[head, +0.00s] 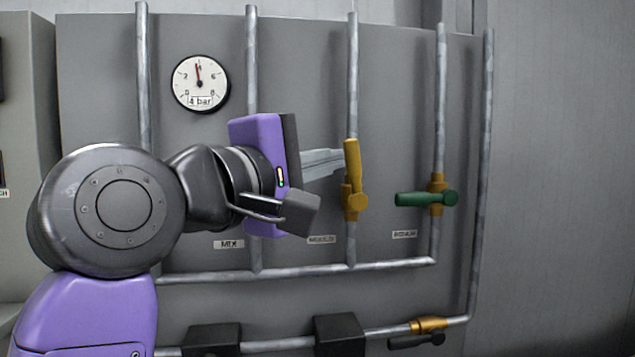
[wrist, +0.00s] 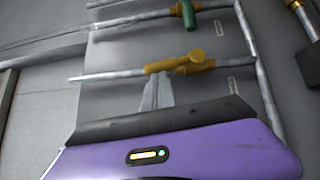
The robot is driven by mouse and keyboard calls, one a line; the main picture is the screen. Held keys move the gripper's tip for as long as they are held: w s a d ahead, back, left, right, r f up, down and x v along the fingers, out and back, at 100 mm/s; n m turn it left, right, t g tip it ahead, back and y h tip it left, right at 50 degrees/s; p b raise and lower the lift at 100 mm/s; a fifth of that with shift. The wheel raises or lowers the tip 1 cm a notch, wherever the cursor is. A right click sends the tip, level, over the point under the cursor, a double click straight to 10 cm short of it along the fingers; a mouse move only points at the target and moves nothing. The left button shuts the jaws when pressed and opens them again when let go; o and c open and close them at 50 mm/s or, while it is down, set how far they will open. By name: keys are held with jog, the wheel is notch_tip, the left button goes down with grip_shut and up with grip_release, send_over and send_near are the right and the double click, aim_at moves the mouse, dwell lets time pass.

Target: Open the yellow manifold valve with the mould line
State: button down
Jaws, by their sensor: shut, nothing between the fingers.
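The yellow manifold valve (head: 353,184) sits on the vertical pipe above a small label that seems to read MOULD (head: 321,239). Its yellow lever stands upright, nearly in line with the pipe. The valve also shows in the wrist view (wrist: 188,61), with the lever lying nearly along its pipe. My gripper (head: 340,162) is shut and empty. Its fingertips are at the left side of the lever, touching or very close. In the wrist view the fingertips (wrist: 156,84) end at the lever's edge; I cannot tell whether they touch.
A green-handled valve (head: 427,198) is on the pipe to the right, its lever across the pipe. A gauge (head: 200,83) labelled 4 bar is at upper left. A lower pipe carries a dark-handled valve (head: 417,340) and black blocks (head: 340,335). Wall at right is bare.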

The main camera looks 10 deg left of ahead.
jog(key=shift+w+d+r+m+g+y, duration=0.15)
jog(key=shift+d+r+m+g+y, duration=0.25)
jog(key=shift+m+g, duration=0.25)
jog(key=shift+d, duration=0.15)
jog(key=shift+b, duration=0.3)
